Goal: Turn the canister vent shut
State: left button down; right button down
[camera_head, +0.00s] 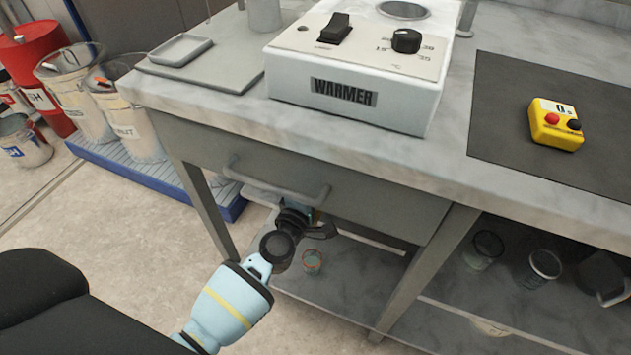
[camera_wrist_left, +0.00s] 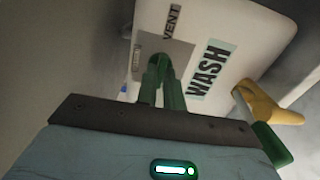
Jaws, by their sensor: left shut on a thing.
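The white canister (camera_wrist_left: 222,35) fills much of the left wrist view, with a "WASH" label and a "VENT" label. A grey plate (camera_wrist_left: 180,52) sits beside the "VENT" label. My left gripper (camera_wrist_left: 160,66) is shut in front of this plate, its green fingers close together on the vent, which they mostly hide. How far the vent is turned cannot be told. In the head view my left gripper (camera_head: 298,212) reaches under the bench, below the drawer handle, and the canister is largely hidden there. My right gripper is in neither view.
The drawer handle (camera_head: 276,180) juts out just above my left gripper. A lower shelf (camera_head: 345,300) holds a small cup (camera_head: 312,262) and several beakers. A yellow part (camera_wrist_left: 265,104) sticks out beside the canister. The warmer (camera_head: 350,75) stands on the bench.

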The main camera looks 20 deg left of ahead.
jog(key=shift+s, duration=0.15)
pick_arm(q)
jog(key=c, duration=1.5)
grip_release()
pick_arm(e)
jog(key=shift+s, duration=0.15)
pick_arm(q)
jog(key=shift+s, duration=0.15)
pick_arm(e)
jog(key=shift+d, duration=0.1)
pick_arm(q)
jog(key=s+p, duration=0.1)
jog(key=s, duration=0.6)
jog(key=shift+s+a, duration=0.15)
jog(key=shift+s, duration=0.15)
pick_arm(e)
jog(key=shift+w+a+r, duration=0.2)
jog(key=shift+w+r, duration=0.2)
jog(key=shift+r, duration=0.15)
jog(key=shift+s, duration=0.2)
